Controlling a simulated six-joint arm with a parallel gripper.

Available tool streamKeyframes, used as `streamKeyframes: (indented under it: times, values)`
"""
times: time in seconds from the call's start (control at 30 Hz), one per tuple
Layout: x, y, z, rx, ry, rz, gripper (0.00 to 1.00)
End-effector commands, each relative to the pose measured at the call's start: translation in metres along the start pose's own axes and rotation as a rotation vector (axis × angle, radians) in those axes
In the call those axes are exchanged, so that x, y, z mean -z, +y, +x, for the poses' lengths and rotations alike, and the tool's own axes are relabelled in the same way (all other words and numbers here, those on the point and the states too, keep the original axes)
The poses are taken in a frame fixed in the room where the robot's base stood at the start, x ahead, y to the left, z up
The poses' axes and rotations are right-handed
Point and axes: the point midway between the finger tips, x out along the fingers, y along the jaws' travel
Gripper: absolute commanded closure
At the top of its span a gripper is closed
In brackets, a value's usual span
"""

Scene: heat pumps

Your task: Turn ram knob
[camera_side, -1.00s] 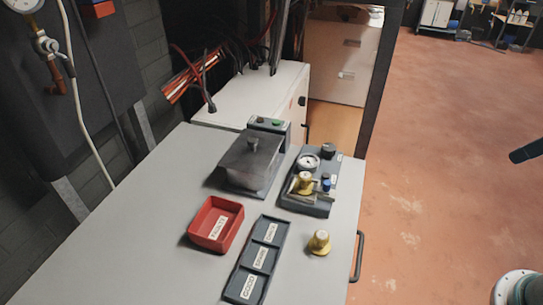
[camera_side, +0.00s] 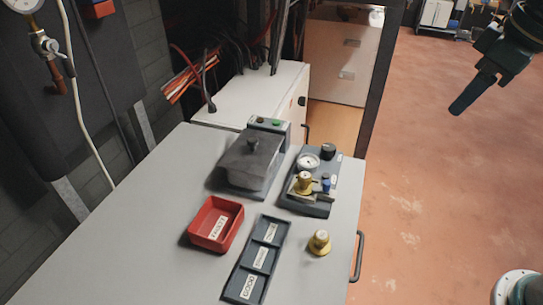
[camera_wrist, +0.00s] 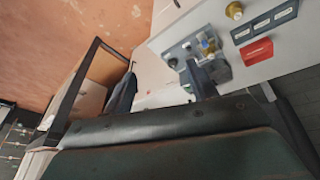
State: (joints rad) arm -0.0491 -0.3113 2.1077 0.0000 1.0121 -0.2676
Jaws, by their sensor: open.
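A dark grey test block (camera_side: 310,204) stands on the bench, with a round white-faced gauge (camera_side: 308,162) on it. A black round knob (camera_side: 328,151) sits at its back right corner; I take this for the ram knob. A yellow fitting (camera_side: 303,183) sits at the front of the block, beside a small blue part (camera_side: 326,184). My gripper (camera_side: 458,108) is open and empty, in the air well right of the bench, apart from the block. The wrist view shows my two dark fingers (camera_wrist: 162,68) spread, with the block (camera_wrist: 190,45) partly hidden behind the right one.
A lidded grey box (camera_side: 250,165) stands left of the block. A red tray (camera_side: 238,231) and a labelled three-compartment tray (camera_side: 238,286) lie in front. Another yellow fitting (camera_side: 319,243) stands alone on the bench. A handle (camera_side: 359,255) sticks out at the bench's right edge.

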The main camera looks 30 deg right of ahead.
Motion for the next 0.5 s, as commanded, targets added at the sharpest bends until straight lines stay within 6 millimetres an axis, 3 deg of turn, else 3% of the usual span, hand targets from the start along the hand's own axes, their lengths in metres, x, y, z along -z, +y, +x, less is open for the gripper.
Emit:
streamKeyframes:
  times: [0.5]
  values:
    - [0.103, 0.01, 0.053, 0.065, -0.13, -0.277, 0.43]
